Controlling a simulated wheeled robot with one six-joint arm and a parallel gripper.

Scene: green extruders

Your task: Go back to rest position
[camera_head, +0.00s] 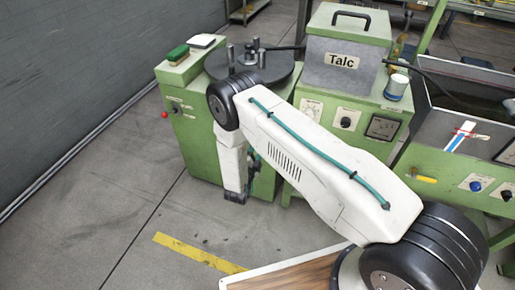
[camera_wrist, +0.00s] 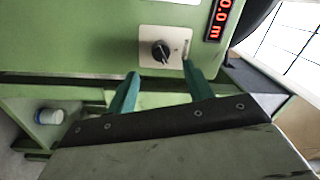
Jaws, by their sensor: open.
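My gripper shows in the wrist view (camera_wrist: 160,92) with its two green fingers apart and nothing between them. It faces a green machine panel with a dark rotary knob (camera_wrist: 161,51) on a white plate, which appears just beyond the fingertips. I cannot tell whether the fingers touch the panel. In the head view my white arm reaches over to the green machine and its forearm points down in front of it.
A red digital display (camera_wrist: 219,18) is beside the knob. The grey floor at left (camera_head: 100,190) is clear.

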